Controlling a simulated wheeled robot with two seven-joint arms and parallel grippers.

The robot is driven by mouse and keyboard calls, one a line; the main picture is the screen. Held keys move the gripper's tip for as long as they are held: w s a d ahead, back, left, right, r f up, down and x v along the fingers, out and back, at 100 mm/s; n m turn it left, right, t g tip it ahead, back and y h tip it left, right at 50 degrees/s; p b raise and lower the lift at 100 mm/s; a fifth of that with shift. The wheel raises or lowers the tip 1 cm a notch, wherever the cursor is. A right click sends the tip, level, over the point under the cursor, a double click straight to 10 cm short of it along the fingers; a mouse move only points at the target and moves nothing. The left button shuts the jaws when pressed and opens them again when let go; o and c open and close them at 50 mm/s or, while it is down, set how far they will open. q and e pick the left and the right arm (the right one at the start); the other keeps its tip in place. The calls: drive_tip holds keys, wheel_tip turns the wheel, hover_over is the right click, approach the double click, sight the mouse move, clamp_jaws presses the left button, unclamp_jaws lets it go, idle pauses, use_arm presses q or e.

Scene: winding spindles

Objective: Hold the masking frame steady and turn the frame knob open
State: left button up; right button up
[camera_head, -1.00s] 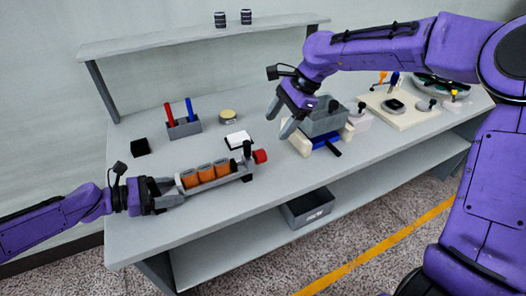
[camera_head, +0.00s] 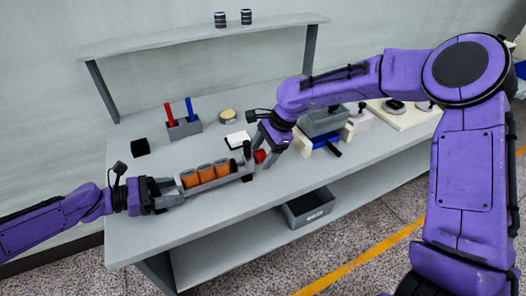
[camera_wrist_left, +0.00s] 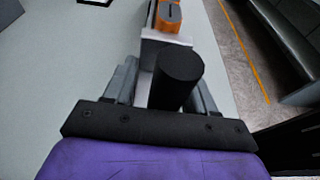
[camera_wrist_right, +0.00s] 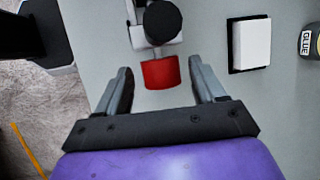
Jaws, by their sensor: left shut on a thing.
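The masking frame, a grey rail holding several orange pieces (camera_head: 207,174), lies along the left front of the table. It also shows in the left wrist view (camera_wrist_left: 168,36). My left gripper (camera_head: 172,193) is shut on the frame's left end, with a black cylinder (camera_wrist_left: 180,75) between its fingers. The red frame knob (camera_head: 260,156) sits at the frame's right end, partly hidden by my right gripper (camera_head: 268,155). In the right wrist view the red knob (camera_wrist_right: 160,72) lies between my right gripper's open fingers (camera_wrist_right: 160,85), with a gap on both sides.
A white pad on a black base (camera_head: 237,139) lies just behind the knob. A holder with red and blue pens (camera_head: 184,127) and a black block (camera_head: 140,147) stand behind the frame.

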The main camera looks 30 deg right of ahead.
drive_tip(key=c, duration=1)
drive_tip(key=shift+s+t, duration=0.1)
drive_tip(key=shift+t, duration=0.2)
drive_tip(key=t, duration=0.2)
drive_tip(key=shift+s+f+n+t, duration=0.15)
drive_tip(key=shift+s+n+t, duration=0.15)
drive_tip(key=shift+n+t, duration=0.1)
drive_tip(key=t, duration=0.2)
drive_tip(key=n+t, duration=0.1)
drive_tip(key=t, duration=0.1)
drive_tip(key=shift+s+f+y, duration=0.3)
drive_tip(key=shift+y, duration=0.1)
drive_tip(key=t, duration=0.2)
drive_tip(key=f+n+t+y, duration=0.1)
drive_tip(key=t, duration=0.1)
drive_tip(key=shift+s+t, duration=0.15)
drive_tip(key=shift+t, duration=0.15)
drive_tip(key=shift+n+t, duration=0.5)
drive_tip(key=shift+t, duration=0.4)
drive_tip(key=shift+r+y, duration=0.1)
drive_tip(key=shift+y, duration=0.2)
drive_tip(key=shift+r+t, duration=0.1)
drive_tip(key=shift+t, duration=0.2)
